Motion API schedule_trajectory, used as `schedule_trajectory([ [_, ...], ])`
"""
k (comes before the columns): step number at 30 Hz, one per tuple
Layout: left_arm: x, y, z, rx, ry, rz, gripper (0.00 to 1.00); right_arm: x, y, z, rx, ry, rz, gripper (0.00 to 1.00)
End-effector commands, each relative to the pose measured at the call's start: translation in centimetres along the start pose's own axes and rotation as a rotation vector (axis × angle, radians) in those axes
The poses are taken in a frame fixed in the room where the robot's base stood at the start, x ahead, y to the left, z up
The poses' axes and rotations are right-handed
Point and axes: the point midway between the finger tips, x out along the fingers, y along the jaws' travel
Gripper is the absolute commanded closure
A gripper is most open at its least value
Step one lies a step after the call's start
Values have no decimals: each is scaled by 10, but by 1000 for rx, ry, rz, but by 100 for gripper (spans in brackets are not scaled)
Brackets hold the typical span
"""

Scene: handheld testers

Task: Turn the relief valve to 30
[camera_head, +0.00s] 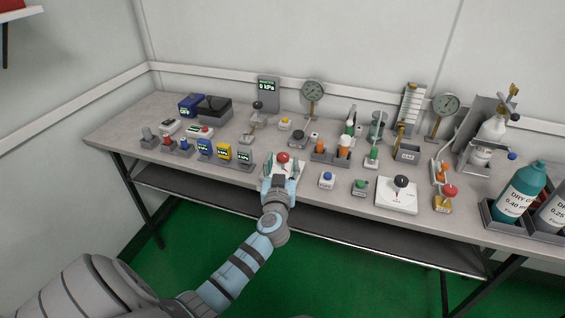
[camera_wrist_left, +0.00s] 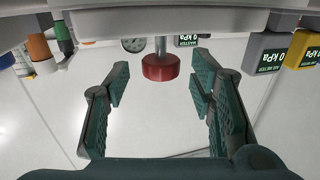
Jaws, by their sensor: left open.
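A red round knob (camera_head: 284,157) stands on a thin stem near the table's front edge. It also shows in the left wrist view (camera_wrist_left: 160,67), centred between the fingers near their tips. My left gripper (camera_head: 283,172) is open around or just in front of it, with a finger on each side and gaps to both. A black knob (camera_head: 401,181) on a white plate (camera_head: 396,204) stands further right. No readable label shows which one is the relief valve, and no 30 mark can be read. My right gripper is not in view.
The grey table (camera_head: 118,134) is crowded. Orange-topped holders (camera_head: 331,149) stand behind. Dial gauges (camera_head: 313,92) and a kPa display (camera_head: 268,92) stand at the back. Large bottles (camera_head: 521,190) fill the right end.

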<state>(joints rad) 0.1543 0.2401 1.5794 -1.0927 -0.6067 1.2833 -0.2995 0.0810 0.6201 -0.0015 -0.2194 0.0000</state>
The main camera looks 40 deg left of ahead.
Motion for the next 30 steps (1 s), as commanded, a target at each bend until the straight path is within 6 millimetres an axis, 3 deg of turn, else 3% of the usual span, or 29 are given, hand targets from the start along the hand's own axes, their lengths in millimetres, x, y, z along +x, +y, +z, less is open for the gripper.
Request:
schedule_trajectory([
  [10, 9, 0, 0, -1, -1, -1, 50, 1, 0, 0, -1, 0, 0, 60],
  [19, 8, 0, 0, 0, -1, 0, 96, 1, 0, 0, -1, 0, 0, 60],
  [30, 8, 2, 3, -5, 1, -63, 97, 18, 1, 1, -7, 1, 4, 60],
])
